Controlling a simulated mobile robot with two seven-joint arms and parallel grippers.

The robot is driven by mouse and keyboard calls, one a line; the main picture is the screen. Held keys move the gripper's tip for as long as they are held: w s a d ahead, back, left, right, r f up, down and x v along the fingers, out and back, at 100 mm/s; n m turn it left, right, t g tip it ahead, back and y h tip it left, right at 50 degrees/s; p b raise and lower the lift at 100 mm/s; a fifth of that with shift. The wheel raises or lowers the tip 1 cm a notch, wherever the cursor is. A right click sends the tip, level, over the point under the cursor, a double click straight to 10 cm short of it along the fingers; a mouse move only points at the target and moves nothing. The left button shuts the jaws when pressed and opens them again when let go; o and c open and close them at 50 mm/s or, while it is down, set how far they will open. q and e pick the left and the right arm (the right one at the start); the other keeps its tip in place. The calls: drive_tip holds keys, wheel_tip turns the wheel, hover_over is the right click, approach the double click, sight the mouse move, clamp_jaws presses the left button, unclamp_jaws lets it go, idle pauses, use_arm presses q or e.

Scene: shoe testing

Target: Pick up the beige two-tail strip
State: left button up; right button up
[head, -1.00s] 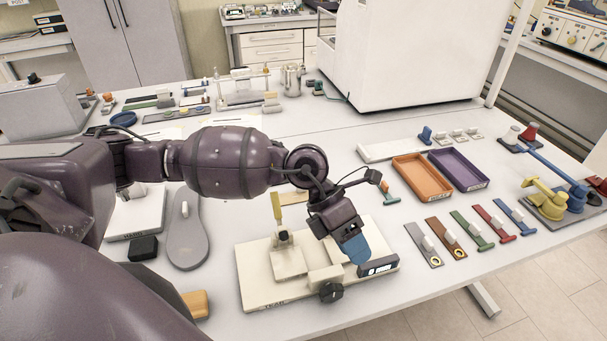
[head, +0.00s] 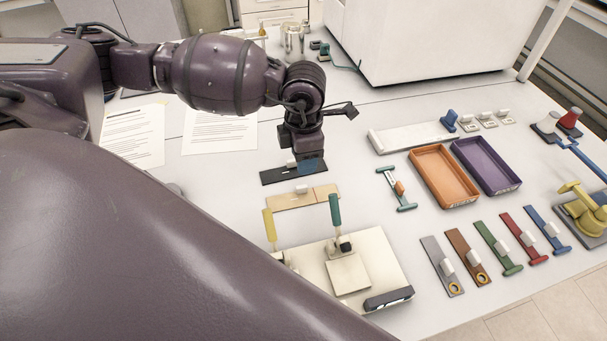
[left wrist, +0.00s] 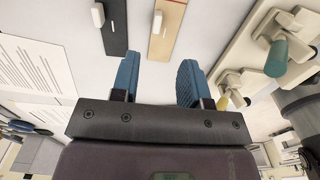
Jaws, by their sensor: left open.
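The beige strip (head: 320,196) lies flat on the table in the head view, with a small white block (head: 301,189) standing on it. It also shows in the left wrist view (left wrist: 168,32), above and between my fingers. My left gripper (head: 309,166) is open and empty, pointing down. In the head view it overlaps the black strip (head: 275,177), just behind the beige one. In the left wrist view its blue fingers (left wrist: 160,62) are apart, and neither is seen touching the strip. My right gripper is not in view.
A cream test fixture (head: 385,263) with yellow and green handles stands in front of the beige strip. A green-ended piece (head: 396,188), an orange tray (head: 443,203) and a purple tray (head: 513,187) lie to the right. Several coloured strips line the right front. Paper sheets (head: 219,132) lie behind.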

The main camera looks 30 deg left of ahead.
use_arm(q)
hover_over(302, 187)
drive_tip(key=f, duration=0.4)
drive_tip(key=shift+d+f, duration=0.15)
drive_tip(key=shift+d, duration=0.15)
drive_tip(key=shift+a+f+p, duration=0.2)
drive_tip(key=shift+f+p, duration=0.15)
drive_tip(key=shift+f, duration=1.1)
drive_tip(key=shift+a+f+p, duration=0.15)
drive_tip(key=shift+f+p, duration=0.2)
drive_tip(key=shift+f, duration=1.05)
clamp_jaws()
